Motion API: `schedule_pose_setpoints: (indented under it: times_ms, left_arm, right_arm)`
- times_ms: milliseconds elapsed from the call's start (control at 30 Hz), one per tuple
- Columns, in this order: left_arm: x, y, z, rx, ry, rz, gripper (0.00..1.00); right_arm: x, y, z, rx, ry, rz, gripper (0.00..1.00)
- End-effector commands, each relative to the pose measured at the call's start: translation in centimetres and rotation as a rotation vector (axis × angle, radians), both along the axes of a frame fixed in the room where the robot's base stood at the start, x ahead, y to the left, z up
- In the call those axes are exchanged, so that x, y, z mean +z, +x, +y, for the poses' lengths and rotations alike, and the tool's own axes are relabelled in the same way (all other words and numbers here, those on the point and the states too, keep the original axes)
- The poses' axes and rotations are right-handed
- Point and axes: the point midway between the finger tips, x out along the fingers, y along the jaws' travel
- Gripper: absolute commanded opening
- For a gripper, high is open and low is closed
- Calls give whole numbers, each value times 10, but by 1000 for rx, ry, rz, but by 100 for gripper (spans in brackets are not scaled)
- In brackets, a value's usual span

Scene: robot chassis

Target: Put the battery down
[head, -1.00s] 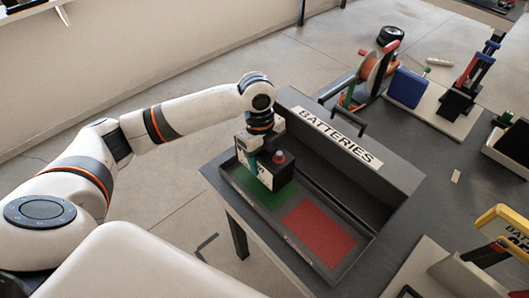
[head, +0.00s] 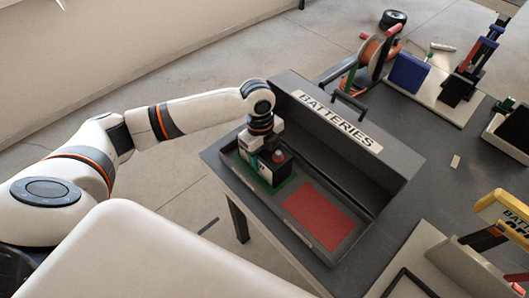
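The fingertips are partly hidden. The red pad (head: 319,217) beside it is bare. My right gripper is not in view.
The case's lid (head: 342,130), lettered BATTERIES, stands up behind the tray. A cable reel (head: 374,55), a blue box (head: 409,77) and a yellow tool (head: 502,210) are on the table to the right. The tray's rim (head: 305,248) is at the front.

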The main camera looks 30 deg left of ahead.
Motion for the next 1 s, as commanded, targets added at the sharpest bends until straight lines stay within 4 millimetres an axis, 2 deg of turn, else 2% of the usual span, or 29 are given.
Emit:
schedule_pose_setpoints:
  times_ms: [33, 133, 167, 433, 533, 667, 1000]
  left_arm:
    - [-1, 0, 0, 0, 0, 1, 62]
    - [-1, 0, 0, 0, 0, 1, 79]
    - [-1, 0, 0, 0, 0, 1, 81]
    - [0, 0, 0, 0, 0, 1, 81]
    - [6, 0, 0, -1, 1, -1, 81]
    - [27, 2, 3, -2, 0, -3, 81]
    - [97, 5, 11, 0, 0, -3, 81]
  right_arm:
    - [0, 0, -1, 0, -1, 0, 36]
    - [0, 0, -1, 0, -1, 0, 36]
    - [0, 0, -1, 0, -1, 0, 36]
    - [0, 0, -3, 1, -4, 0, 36]
    - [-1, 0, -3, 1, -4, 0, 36]
    - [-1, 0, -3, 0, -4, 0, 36]
    - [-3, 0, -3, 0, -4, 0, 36]
